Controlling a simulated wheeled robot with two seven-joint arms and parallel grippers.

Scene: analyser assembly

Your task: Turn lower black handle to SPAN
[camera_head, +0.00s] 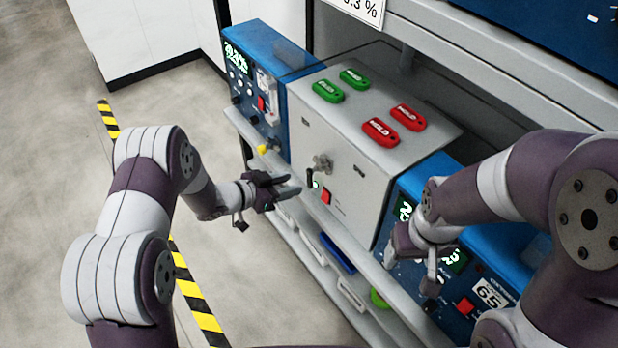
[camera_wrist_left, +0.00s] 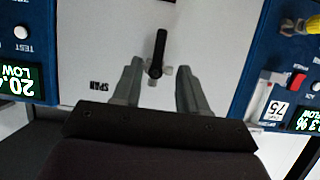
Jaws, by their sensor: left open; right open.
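The black handle (camera_head: 309,178) sits on the front of the light grey central cabinet (camera_head: 345,205), below a silver knob (camera_head: 322,163). In the left wrist view the black handle (camera_wrist_left: 157,53) stands nearly upright in the picture, above a grey cross-shaped fitting. The SPAN label (camera_wrist_left: 98,87) lies to its lower left there, outside the left finger. My left gripper (camera_head: 293,187) is open and empty in front of the cabinet; its fingers (camera_wrist_left: 158,84) point toward the handle, apart from it. My right gripper (camera_head: 412,272) is open by the right blue analyser.
Blue analysers flank the cabinet on the left (camera_head: 258,95) and right (camera_head: 470,262). Green tags (camera_head: 328,91) and red tags (camera_head: 381,131) lie on top. The floor at left is open.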

